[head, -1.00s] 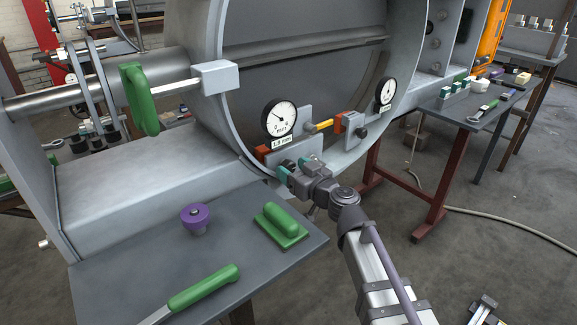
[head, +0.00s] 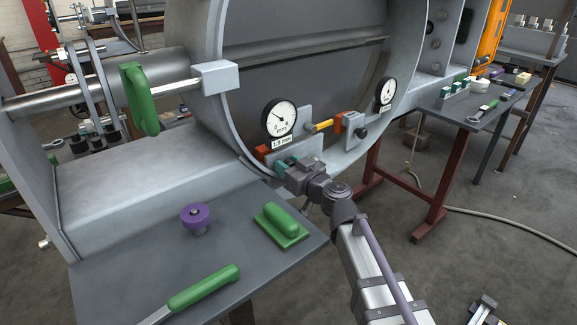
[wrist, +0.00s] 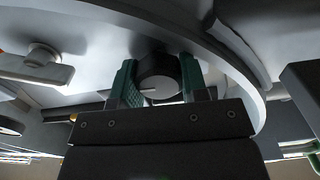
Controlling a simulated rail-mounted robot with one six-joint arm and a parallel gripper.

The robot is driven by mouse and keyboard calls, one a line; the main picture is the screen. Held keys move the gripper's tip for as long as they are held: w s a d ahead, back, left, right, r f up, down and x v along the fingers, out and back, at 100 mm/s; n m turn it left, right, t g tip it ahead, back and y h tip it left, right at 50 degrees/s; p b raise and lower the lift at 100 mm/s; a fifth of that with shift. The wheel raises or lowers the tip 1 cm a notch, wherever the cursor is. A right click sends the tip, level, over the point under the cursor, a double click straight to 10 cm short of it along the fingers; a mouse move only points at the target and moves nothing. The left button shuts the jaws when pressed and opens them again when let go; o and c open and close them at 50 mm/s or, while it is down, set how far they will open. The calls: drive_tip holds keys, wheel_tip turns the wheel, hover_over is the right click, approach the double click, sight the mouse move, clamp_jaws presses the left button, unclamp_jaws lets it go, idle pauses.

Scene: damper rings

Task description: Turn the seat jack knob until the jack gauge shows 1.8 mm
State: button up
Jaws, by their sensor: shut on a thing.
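The seat jack knob (wrist: 159,88) is a round black knob with a white line on its face, in the wrist view. My gripper (wrist: 155,85) is shut on it, with one green pad on each side. In the head view my gripper (head: 291,166) is at the grey plate low on the ring's rim, and it hides the knob. The jack gauge (head: 280,118) is a white dial above the gripper. The small readout (head: 282,144) under it looks like 1.8 or 1.9 mm; the last digit is too small to be sure.
The near table (head: 130,270) holds a purple knob (head: 195,216), a green-handled block (head: 281,226) and a green-handled tool (head: 203,289).

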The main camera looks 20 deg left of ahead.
drive_tip(key=m, duration=0.3)
drive_tip(key=o, duration=0.9)
drive_tip(key=v, duration=1.1)
drive_tip(key=shift+w, duration=0.1)
